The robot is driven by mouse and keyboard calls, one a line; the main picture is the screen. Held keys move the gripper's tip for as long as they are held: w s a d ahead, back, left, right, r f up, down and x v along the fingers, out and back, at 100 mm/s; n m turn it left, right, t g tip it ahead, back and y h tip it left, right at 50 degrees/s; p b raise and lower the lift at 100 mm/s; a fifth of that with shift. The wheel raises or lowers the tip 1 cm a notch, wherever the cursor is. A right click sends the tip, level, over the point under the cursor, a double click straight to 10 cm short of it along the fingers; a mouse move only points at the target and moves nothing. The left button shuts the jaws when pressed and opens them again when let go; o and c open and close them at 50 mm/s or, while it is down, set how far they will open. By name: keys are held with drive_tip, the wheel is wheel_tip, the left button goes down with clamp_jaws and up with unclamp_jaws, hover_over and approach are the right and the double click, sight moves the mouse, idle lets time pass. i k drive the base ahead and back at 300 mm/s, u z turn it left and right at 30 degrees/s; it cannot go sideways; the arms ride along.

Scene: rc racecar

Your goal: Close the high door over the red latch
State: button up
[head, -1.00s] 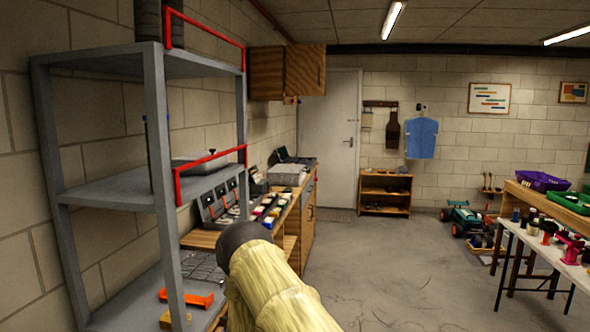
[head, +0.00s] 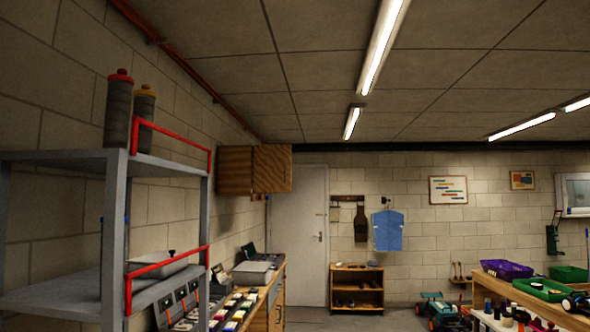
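A high wooden cabinet (head: 236,170) hangs on the left wall, above the workbench. A wooden panel (head: 273,168) shows at its right side; I cannot tell from here whether this is a door standing open or shut. I cannot make out a red latch on it; the cabinet is too far and small in view. My gripper is not in view in the head view.
A grey metal shelf (head: 116,220) with red rails stands close on the left, with two bottles (head: 118,108) on top. The workbench (head: 262,300) below the cabinet is crowded. A table (head: 560,312) stands at the right.

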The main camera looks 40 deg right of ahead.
sight(272, 162)
drive_tip(key=z, duration=2.15)
drive_tip(key=k, duration=0.7)
drive_tip(key=u, duration=0.95)
drive_tip(key=i, duration=1)
drive_tip(key=z, duration=0.05)
